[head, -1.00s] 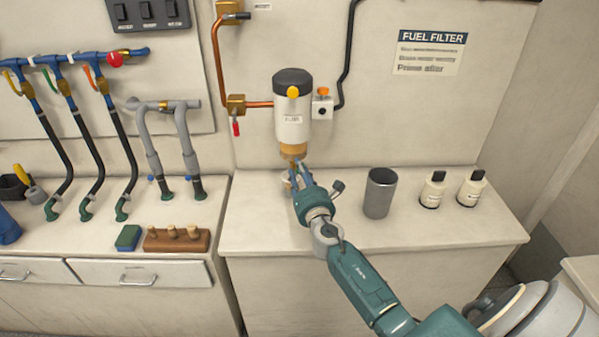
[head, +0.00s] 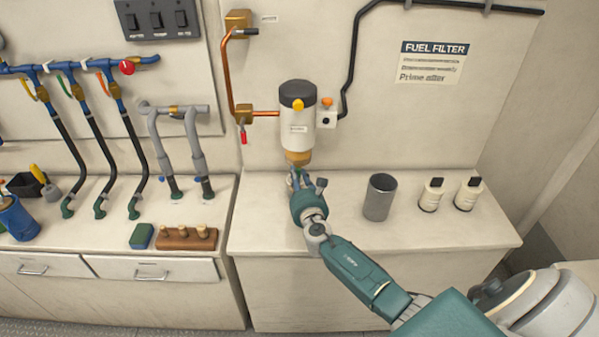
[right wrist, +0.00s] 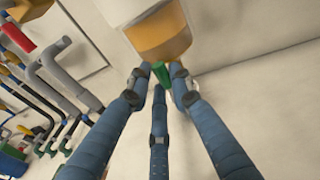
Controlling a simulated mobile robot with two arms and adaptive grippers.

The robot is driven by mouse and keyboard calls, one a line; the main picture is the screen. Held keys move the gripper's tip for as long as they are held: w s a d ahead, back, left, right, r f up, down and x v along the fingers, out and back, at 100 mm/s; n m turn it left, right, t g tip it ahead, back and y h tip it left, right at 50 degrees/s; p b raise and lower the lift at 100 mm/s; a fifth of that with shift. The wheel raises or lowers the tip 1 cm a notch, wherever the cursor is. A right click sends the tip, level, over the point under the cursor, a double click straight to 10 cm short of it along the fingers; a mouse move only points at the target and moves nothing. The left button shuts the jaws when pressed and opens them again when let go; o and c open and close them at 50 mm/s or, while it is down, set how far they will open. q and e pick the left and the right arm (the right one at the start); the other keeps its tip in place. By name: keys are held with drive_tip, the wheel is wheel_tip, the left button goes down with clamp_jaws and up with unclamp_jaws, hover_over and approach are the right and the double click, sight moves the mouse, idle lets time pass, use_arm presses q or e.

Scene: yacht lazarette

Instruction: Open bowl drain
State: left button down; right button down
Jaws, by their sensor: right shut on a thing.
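The fuel filter (head: 296,122) is a white cylinder with a dark cap, mounted on the back wall. Its amber bowl (head: 298,157) is at the bottom, and it also shows at the top of the right wrist view (right wrist: 160,36). A small green drain (right wrist: 161,73) hangs under the bowl in the right wrist view. My right gripper (right wrist: 160,80) has its blue fingers closed around the green drain. In the head view the right gripper (head: 296,178) is just below the bowl, and its fingertips are small there. My left gripper is not in view.
A grey metal cup (head: 379,198) stands right of my gripper on the counter (head: 280,235). Two white bottles (head: 432,195) stand farther right. Hoses and a wooden block with pegs (head: 187,238) are at left. A copper pipe (head: 229,85) runs beside the filter.

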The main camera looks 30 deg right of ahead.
drive_tip(key=c, duration=1.5)
unclamp_jaws()
drive_tip(key=shift+c, duration=0.2)
drive_tip(key=v, duration=1.2)
